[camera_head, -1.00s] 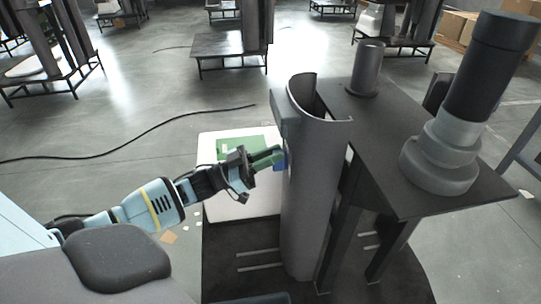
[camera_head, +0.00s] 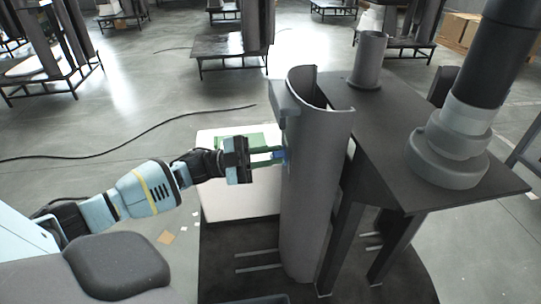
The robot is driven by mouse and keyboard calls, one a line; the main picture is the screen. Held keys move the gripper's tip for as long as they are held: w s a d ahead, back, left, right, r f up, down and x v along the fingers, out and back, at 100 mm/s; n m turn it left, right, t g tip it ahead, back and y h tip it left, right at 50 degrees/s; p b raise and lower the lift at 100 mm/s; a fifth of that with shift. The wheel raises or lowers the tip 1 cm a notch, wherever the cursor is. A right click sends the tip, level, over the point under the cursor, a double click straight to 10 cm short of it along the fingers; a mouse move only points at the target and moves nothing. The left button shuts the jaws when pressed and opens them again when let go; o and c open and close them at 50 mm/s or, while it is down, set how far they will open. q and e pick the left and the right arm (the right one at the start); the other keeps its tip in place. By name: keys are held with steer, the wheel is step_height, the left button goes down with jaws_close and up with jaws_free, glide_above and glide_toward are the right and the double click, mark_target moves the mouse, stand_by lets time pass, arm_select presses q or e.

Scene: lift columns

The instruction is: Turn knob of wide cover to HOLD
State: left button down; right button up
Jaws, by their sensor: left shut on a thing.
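The wide cover (camera_head: 312,200) is a tall grey curved shell, standing upright in front of the dark table. A small blue knob (camera_head: 284,155) shows on its left side. My left gripper (camera_head: 272,157) has green fingers and reaches in from the left with its fingertips at the knob, shut on it. The fingers hide part of the knob, and its marking cannot be read. My right gripper is not in view.
A dark table (camera_head: 385,120) carries a short grey cylinder (camera_head: 369,60) and a stepped lift column (camera_head: 450,145). A white box with a green panel (camera_head: 222,190) stands behind my left gripper. A black cable (camera_head: 130,148) lies on the floor.

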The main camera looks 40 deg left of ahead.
arm_select(q)
steer(key=m+g, duration=0.1)
steer(key=m, duration=0.1)
steer(key=f+m+g, duration=0.1)
steer(key=m, duration=0.1)
steer(key=shift+s+d+b, duration=0.1)
steer(key=shift+b, duration=0.2)
steer(key=m+g, duration=0.1)
steer(key=m, duration=0.2)
steer(key=shift+f+y, duration=0.15)
steer(key=shift+y, duration=0.25)
steer(key=m+y, duration=0.1)
steer(key=m, duration=0.1)
steer(key=shift+f+m, duration=0.1)
steer(key=shift+m, duration=0.2)
steer(key=shift+m+g, duration=0.3)
steer(key=c, duration=1.4)
jaws_free()
steer(key=shift+o, duration=0.2)
